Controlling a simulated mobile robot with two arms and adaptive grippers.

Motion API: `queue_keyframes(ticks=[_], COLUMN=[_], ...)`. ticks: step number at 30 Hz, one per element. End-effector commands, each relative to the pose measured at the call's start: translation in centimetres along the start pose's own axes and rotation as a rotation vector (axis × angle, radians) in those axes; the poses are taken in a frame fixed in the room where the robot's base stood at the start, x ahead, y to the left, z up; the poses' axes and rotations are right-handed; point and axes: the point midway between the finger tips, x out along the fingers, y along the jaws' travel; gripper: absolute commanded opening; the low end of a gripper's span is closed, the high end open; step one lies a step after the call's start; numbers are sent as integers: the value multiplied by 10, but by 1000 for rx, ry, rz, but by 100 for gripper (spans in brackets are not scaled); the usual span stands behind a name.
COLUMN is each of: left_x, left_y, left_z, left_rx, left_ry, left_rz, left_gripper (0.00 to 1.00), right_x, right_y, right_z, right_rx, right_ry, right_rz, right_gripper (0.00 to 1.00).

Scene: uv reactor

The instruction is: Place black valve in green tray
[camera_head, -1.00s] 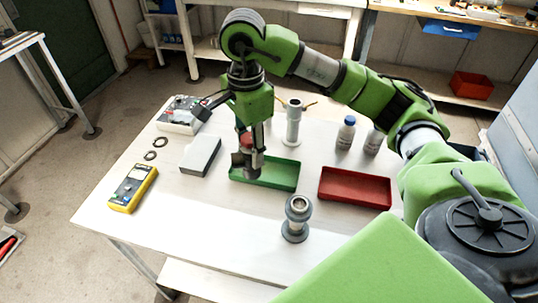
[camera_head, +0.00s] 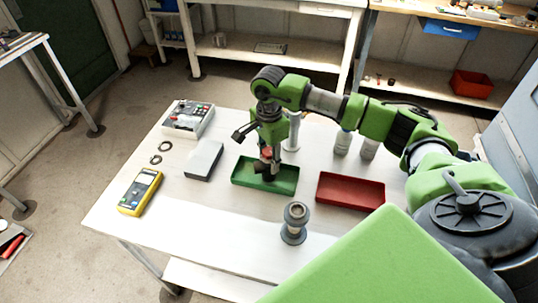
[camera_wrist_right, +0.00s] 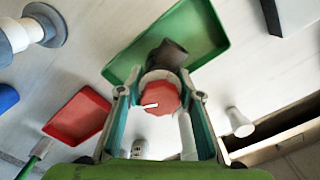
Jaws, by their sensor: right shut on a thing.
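The black valve (camera_wrist_right: 168,55) is a dark pipe piece with a red octagonal knob. My right gripper (camera_wrist_right: 160,98) is shut on it, with one finger on each side of the knob. In the head view the right gripper (camera_head: 268,158) points down over the green tray (camera_head: 290,186), and the valve's dark lower end (camera_head: 268,170) shows over the tray's middle. The green tray (camera_wrist_right: 208,25) lies behind the valve in the wrist view. I cannot tell whether the valve touches the tray floor. My left gripper is not in view.
A red tray (camera_head: 351,190) lies right of the green tray. A grey flanged pipe piece (camera_head: 294,222) stands in front. A grey box (camera_head: 203,160), yellow meter (camera_head: 140,191) and two black rings are left. White bottles (camera_head: 343,143) and a pipe stand (camera_head: 293,130) are behind.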

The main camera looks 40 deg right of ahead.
Motion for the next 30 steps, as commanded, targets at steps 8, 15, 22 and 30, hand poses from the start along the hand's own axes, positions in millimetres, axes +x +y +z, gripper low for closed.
queue_keyframes(ticks=[8,15,22,30], left_x=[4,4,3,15], left_y=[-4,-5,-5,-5], left_z=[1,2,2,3], left_rx=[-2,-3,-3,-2], left_ry=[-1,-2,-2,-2], left_rz=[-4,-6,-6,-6], left_gripper=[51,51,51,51], right_x=[3,3,2,-30], right_y=[0,0,0,-2], right_z=[0,0,0,0], right_rx=[0,0,1,0], right_ry=[0,0,0,-1], right_rz=[-1,0,0,-7], right_gripper=[5,51,51,51])
